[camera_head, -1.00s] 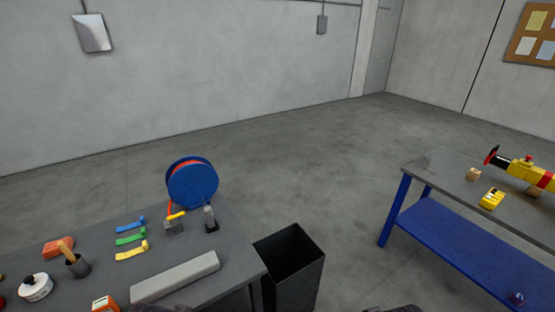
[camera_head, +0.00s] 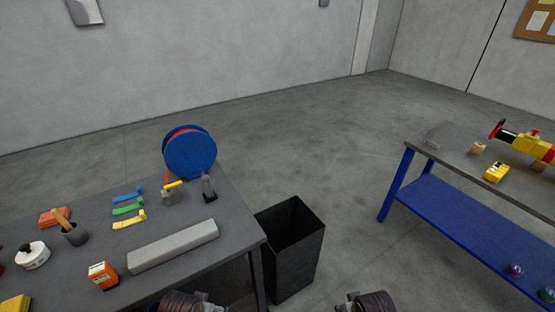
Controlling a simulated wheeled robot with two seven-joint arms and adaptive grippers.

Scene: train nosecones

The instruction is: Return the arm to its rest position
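Parts of my two arms show at the bottom edge of the head view, one left of centre in front of the left table and one just right of centre. Only dark, rounded arm parts are visible. The fingertips of both grippers are out of the picture, so I cannot see whether they hold anything. No task object is named apart from the arm itself.
A grey table (camera_head: 90,200) at left bears a blue reel (camera_head: 190,152), a long grey block (camera_head: 174,245) and an orange box (camera_head: 103,275). A black bin (camera_head: 292,250) stands beside it. A blue-legged table (camera_head: 455,165) is at right. Floor between is clear.

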